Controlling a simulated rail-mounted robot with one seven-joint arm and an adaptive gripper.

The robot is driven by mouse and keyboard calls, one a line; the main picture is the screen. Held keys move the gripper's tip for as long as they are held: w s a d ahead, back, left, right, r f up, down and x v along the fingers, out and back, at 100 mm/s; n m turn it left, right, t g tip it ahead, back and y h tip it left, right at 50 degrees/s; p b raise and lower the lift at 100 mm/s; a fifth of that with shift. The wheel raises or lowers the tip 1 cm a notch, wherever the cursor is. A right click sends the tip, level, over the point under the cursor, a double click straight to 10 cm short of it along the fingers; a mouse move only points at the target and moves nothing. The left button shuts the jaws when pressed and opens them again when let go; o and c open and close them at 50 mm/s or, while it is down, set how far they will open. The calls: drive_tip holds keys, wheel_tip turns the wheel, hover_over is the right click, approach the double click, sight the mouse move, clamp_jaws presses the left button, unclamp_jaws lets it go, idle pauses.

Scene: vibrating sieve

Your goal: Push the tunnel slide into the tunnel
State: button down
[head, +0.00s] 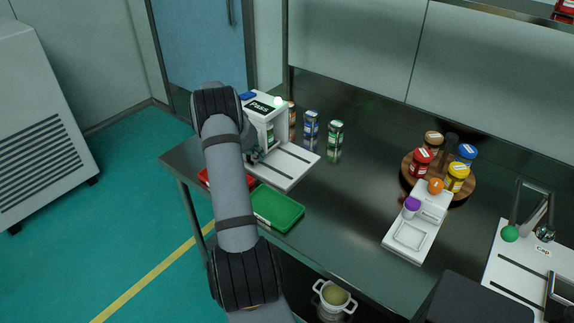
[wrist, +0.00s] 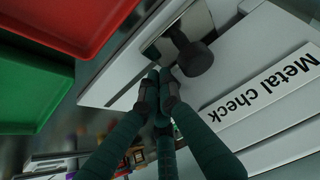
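The white metal check tunnel (head: 262,106) stands at the left end of the steel table, with a "Pass" display and a green light on top. Its flat white slide (head: 292,168) sticks out of the tunnel toward the right front. A jar with a green label (head: 269,136) stands inside the tunnel opening. In the wrist view the tunnel's "Metal check" panel (wrist: 262,92) fills the right side, and a black knob (wrist: 192,58) is beside my fingertips. My gripper (wrist: 160,92) has its dark fingers together with nothing between them. Whether it touches the knob is unclear. My arm partly hides the tunnel in the head view.
A green tray (head: 277,208) and a red tray (head: 207,178) lie at the table's left front. Blue-label (head: 311,125) and green-label (head: 335,134) jars stand behind the slide. A round wooden rack (head: 412,170) of jars and a white scale (head: 410,238) are further right.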

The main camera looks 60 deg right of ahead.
drive_tip(key=shift+s+a, duration=0.1)
drive_tip(key=shift+s, duration=0.05)
drive_tip(key=p+v, duration=0.1)
drive_tip(key=v, duration=0.8)
idle(0.4)
drive_tip(key=b+x, duration=0.1)
drive_tip(key=x, duration=0.7)
drive_tip(key=shift+d+f, duration=0.2)
drive_tip(key=shift+f, duration=0.1)
drive_tip(key=shift+d+f, duration=0.15)
